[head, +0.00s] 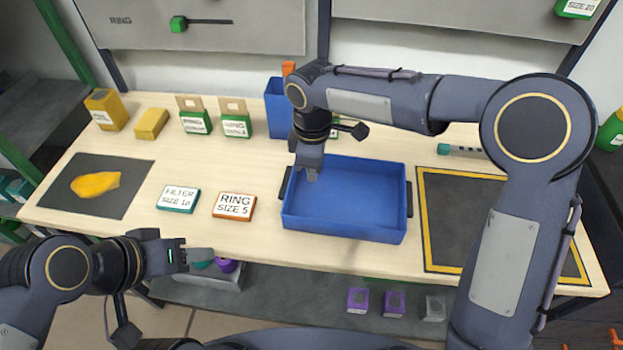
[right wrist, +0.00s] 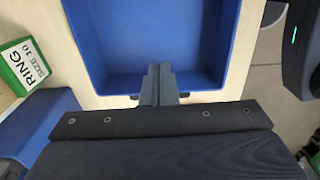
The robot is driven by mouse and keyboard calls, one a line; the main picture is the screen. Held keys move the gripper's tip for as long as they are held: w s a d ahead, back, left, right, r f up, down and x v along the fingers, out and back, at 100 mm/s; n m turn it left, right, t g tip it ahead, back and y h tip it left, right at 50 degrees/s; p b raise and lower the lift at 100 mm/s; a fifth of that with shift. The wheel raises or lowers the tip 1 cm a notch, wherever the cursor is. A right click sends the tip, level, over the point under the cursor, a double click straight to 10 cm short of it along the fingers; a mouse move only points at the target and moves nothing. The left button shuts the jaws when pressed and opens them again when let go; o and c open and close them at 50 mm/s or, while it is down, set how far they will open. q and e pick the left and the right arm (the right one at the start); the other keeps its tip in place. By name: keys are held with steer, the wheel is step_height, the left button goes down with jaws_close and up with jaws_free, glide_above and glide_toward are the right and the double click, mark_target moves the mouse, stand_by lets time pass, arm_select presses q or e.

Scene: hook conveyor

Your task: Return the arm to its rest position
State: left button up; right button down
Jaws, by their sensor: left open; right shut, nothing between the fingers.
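My right arm reaches in from the right of the head view. Its gripper (head: 309,172) points down over the back left part of the blue tray (head: 345,235). In the right wrist view its fingers (right wrist: 158,75) are shut together with nothing between them, and the empty floor of the tray (right wrist: 110,35) lies beyond. My left gripper (head: 200,256) is open and empty at the lower left, just off the front edge of the table.
The table (head: 155,225) holds a "FILTER SIZE 10" card (head: 178,199), a "RING SIZE 5" card (head: 234,206) and a dark mat (head: 120,200) with a yellow piece (head: 96,184). Small boxes and a blue bin (head: 277,105) stand behind. A yellow-bordered mat (head: 450,220) lies right.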

steer(key=r, duration=0.5)
steer(key=shift+d+r, duration=0.2)
steer(key=shift+r, duration=0.05)
steer(key=s+d+r+m+t+y, duration=0.1)
steer(key=s+d+r+m, duration=0.1)
steer(key=s+d+m, duration=0.45)
steer(key=s+d+r+m+t+y, duration=0.1)
steer(key=s+d+r+m, duration=0.15)
steer(key=d, duration=0.75)
steer(key=s+d+f+m+t+y, duration=0.1)
steer(key=s+d+f+m, duration=0.1)
steer(key=s, duration=0.4)
steer(key=s+d+f+m+t, duration=0.2)
steer(key=s+f+m, duration=0.1)
steer(key=s+m, duration=0.4)
steer(key=shift+d+f+t+y, duration=0.3)
steer(key=shift+d+f+y, duration=0.1)
